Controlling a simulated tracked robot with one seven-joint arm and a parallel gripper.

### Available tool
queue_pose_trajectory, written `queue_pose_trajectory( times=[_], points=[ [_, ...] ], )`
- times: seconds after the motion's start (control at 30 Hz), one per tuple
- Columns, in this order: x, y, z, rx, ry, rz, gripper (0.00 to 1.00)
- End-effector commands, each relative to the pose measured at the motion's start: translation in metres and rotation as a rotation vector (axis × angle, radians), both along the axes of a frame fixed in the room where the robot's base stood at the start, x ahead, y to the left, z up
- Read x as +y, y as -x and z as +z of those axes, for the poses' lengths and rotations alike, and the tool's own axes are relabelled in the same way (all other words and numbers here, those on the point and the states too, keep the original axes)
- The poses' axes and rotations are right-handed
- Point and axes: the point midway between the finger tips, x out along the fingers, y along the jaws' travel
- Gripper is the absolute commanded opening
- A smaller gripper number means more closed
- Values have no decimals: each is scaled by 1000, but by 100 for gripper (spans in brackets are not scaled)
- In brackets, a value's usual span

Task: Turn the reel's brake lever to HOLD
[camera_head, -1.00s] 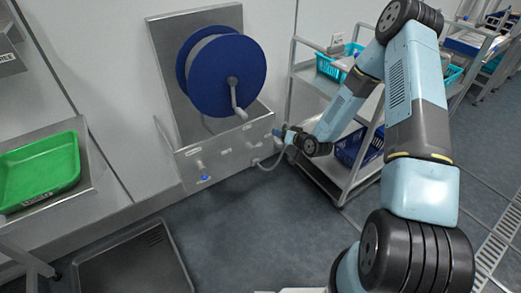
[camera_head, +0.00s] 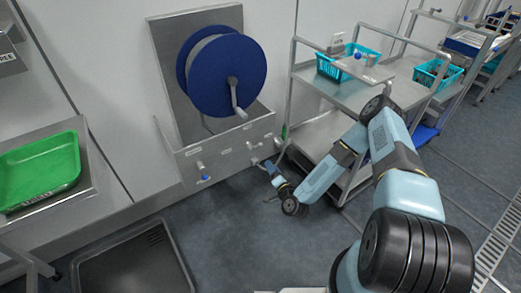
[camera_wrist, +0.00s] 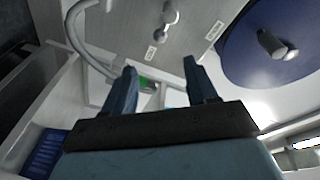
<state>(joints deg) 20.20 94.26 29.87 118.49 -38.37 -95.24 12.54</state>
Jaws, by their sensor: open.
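The blue reel (camera_head: 222,75) with its grey crank handle (camera_head: 237,98) is mounted on a steel backplate. It also shows at the upper right of the wrist view (camera_wrist: 250,75). The steel panel (camera_head: 225,158) below carries small labelled fittings, including a knob at left (camera_head: 199,166) and a fitting at right (camera_head: 253,146). I cannot tell which is the brake lever, and its label is unreadable. My gripper (camera_wrist: 160,72) is open and empty, by the panel's lower right end.
A steel trolley (camera_head: 325,90) with turquoise baskets (camera_head: 330,68) stands right of the panel, close to my arm. A grey hose (camera_wrist: 72,35) curves near the panel. A green tray (camera_head: 40,170) is at left, a dark floor tray (camera_head: 130,265) in front. Floor between is clear.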

Motion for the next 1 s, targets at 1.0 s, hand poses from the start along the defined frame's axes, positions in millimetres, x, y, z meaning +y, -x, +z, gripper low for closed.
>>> queue_pose_trajectory(
  times=[1.0],
  points=[
    [52,-124,0,-2,0,0,57]
  ],
)
